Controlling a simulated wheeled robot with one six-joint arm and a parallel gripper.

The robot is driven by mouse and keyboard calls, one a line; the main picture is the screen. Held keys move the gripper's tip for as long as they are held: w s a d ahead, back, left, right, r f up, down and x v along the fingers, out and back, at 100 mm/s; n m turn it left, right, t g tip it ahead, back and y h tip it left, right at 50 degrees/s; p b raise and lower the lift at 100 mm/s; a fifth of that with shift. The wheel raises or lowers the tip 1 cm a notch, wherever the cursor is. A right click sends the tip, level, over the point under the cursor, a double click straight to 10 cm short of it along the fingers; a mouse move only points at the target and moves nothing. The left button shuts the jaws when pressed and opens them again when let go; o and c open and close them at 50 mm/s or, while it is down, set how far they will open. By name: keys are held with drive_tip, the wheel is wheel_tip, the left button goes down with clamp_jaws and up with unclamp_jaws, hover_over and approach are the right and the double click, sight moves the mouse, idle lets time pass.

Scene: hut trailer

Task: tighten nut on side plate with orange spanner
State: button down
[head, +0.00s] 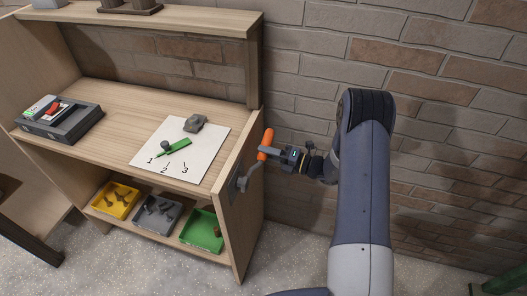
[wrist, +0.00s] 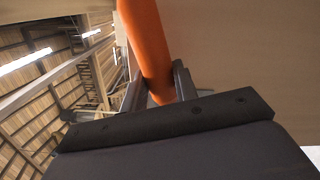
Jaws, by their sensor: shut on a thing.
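The orange spanner (head: 267,138) is held in my gripper (head: 268,152) beside the right side panel of the wooden bench. Its orange handle slants up, and its grey lower end (head: 248,177) reaches the side plate (head: 233,187) on that panel. The nut is too small or hidden behind the spanner's end, and I cannot tell how the spanner sits on it. In the wrist view the orange handle (wrist: 149,45) runs up between the two dark fingers of my gripper (wrist: 158,88), which are shut on it.
The bench top (head: 125,110) bears a white numbered sheet (head: 205,150) with a green tool and a grey lump, and a dark case (head: 62,122). Yellow (head: 105,207), grey (head: 140,219) and green trays (head: 190,235) stand below. A brick wall (head: 300,60) rises close behind.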

drive_tip(key=v, duration=0.6)
drive_tip(key=shift+d, duration=0.45)
drive_tip(key=shift+w+r, duration=0.1)
drive_tip(key=shift+r, duration=0.1)
